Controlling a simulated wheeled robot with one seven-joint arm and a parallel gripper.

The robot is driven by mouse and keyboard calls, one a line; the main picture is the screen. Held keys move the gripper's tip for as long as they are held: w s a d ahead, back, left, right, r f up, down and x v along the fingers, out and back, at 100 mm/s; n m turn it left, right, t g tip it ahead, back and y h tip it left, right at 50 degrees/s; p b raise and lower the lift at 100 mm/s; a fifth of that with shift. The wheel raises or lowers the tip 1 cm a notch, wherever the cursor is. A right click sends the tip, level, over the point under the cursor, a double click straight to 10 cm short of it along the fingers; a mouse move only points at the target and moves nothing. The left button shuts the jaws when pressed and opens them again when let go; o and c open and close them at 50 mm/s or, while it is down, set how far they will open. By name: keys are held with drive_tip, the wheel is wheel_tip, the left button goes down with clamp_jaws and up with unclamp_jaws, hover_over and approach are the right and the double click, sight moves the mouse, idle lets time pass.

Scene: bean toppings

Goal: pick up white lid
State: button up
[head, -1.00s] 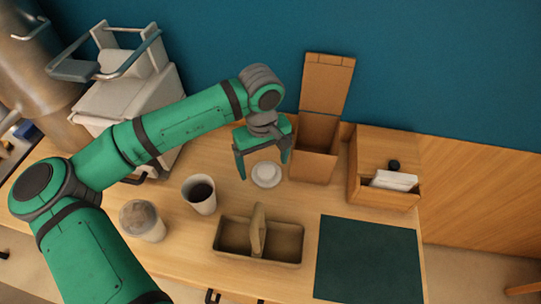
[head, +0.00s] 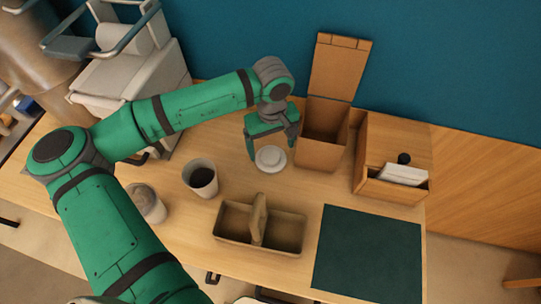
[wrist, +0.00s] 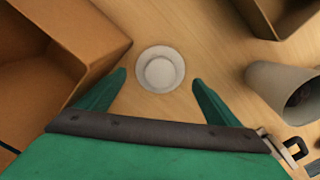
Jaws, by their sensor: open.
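The white lid (head: 270,159) is a small round disc with a raised centre, lying flat on the wooden counter. In the wrist view the lid (wrist: 160,70) lies just beyond and between my fingertips. My gripper (head: 270,152) is open and empty, pointing down over the lid in the head view. In the wrist view the two green fingers (wrist: 158,78) stand on either side of the lid, apart from it. I cannot tell the exact height of the fingertips above the counter.
An open brown box (head: 322,154) stands close right of the lid. A wooden box with white napkins (head: 402,173) is further right. A cup of dark liquid (head: 201,179), a lidded cup (head: 146,203) and a divided carrier (head: 283,232) are nearer. A dark green mat (head: 368,248) lies at right.

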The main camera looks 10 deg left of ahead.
sight(271, 156)
wheel_tip(271, 156, down, 4)
drive_tip(key=shift+w+a+f, duration=0.1)
drive_tip(key=shift+a+f, duration=0.15)
drive_tip(key=shift+f, duration=0.25)
drive_tip(key=c, duration=0.8)
